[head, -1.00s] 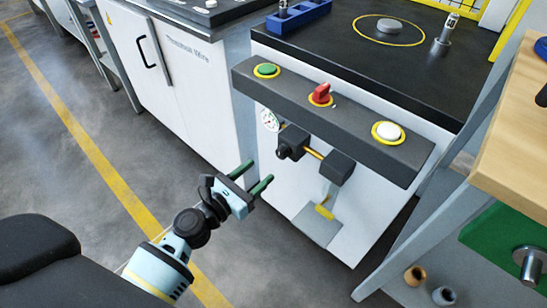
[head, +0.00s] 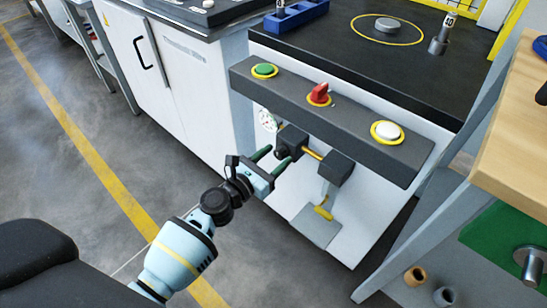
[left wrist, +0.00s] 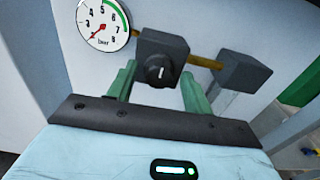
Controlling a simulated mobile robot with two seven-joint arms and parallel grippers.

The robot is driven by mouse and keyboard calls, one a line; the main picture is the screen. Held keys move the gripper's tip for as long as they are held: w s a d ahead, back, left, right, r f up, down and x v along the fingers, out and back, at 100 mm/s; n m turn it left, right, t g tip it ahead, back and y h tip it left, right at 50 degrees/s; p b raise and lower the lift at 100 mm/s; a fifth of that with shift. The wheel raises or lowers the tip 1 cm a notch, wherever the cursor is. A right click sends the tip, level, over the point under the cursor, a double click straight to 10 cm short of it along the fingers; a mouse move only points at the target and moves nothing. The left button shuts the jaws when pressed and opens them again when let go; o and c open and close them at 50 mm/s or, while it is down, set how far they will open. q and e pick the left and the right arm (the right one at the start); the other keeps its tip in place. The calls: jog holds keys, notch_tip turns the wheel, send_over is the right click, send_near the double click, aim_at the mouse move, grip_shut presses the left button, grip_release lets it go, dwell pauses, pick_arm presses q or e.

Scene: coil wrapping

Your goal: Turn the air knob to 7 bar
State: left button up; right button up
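The dark air knob (head: 288,142) sits on the front of the white machine below the grey button panel, at the left end of a brass pipe. In the left wrist view the air knob (left wrist: 160,68) faces me, with a white mark on its front. The round pressure gauge (head: 267,119) is left of it. In the left wrist view the gauge (left wrist: 110,33) has its red needle toward the lower left, near the low end. My left gripper (head: 271,156) is open and empty; its green fingers point at the knob, spread to either side. Contact cannot be told. My right gripper is out of view.
The panel (head: 350,121) overhead carries a green button (head: 264,70), a red switch (head: 319,93) and a white button (head: 387,131). A dark block (head: 336,169) is right of the knob. A wooden bench (head: 510,150) stands at right. The floor at left is clear.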

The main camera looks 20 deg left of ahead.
pick_arm(q)
jog(key=c, duration=0.8)
jog(key=shift+c, duration=0.2)
